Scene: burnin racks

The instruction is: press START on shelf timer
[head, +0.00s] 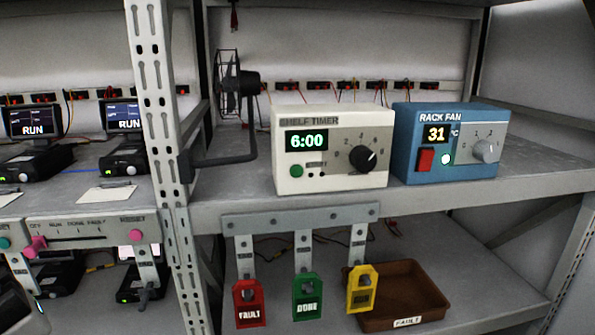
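The shelf timer (335,190) is a cream box on the shelf in the middle of the head view. Its display (307,140) reads 6:00 in green. A green round button (296,171) sits at its lower left, with a small label beside it that is too small to read surely. A black knob (363,159) with a numbered dial is on its right half. Nothing covers the timer's front. My gripper is not in view.
A blue rack fan box (450,182), reading 31, stands right of the timer. A small fan (238,85) is behind left. A perforated post (150,60) stands left.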

